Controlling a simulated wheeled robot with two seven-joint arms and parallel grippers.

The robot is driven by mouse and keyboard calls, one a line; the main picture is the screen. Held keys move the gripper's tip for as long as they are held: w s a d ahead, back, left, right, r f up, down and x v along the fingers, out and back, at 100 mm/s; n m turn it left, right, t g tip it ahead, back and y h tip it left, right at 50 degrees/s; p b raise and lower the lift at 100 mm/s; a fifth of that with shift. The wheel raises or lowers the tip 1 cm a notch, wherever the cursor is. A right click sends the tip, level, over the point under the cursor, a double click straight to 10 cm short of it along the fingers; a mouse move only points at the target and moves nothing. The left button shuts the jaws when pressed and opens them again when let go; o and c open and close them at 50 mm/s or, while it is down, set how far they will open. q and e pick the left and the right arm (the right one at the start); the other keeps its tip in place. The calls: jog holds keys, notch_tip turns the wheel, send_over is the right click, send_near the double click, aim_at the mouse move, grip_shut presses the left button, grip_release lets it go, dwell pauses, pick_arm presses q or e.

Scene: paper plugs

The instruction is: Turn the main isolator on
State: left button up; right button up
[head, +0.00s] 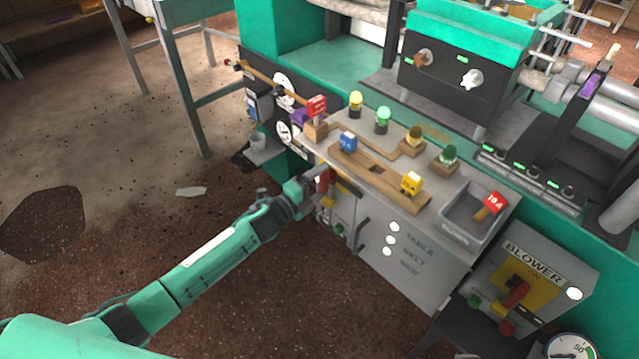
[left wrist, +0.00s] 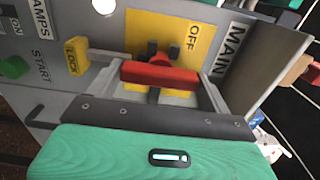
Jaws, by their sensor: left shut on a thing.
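The main isolator shows in the left wrist view as a yellow plate (left wrist: 165,28) marked OFF, beside a MAIN label (left wrist: 235,45). Its red handle (left wrist: 160,74) lies across the picture, and it also shows in the head view (head: 323,180) on the near left end of the grey cabinet. My left gripper (head: 317,188) is shut on this red handle, with one finger at each end of it in the left wrist view. Part of the plate is hidden behind the handle and gripper. My right gripper is not in view.
A yellow LOCK tab (left wrist: 76,56) and a green START button (left wrist: 14,67) sit left of the handle. A separate BLOWER box (head: 545,265) with its own red handle stands at the right. Several coloured plugs stand on the cabinet top (head: 385,150).

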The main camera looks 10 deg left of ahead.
pick_arm(q)
jog(key=shift+f, duration=0.1)
dwell(0.3)
jog(key=o, duration=1.3)
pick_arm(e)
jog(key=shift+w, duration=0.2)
pick_arm(q)
jog(key=shift+s+a, duration=0.25)
jog(key=v, duration=1.3)
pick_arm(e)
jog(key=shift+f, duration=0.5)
pick_arm(q)
jog(key=shift+s, duration=0.1)
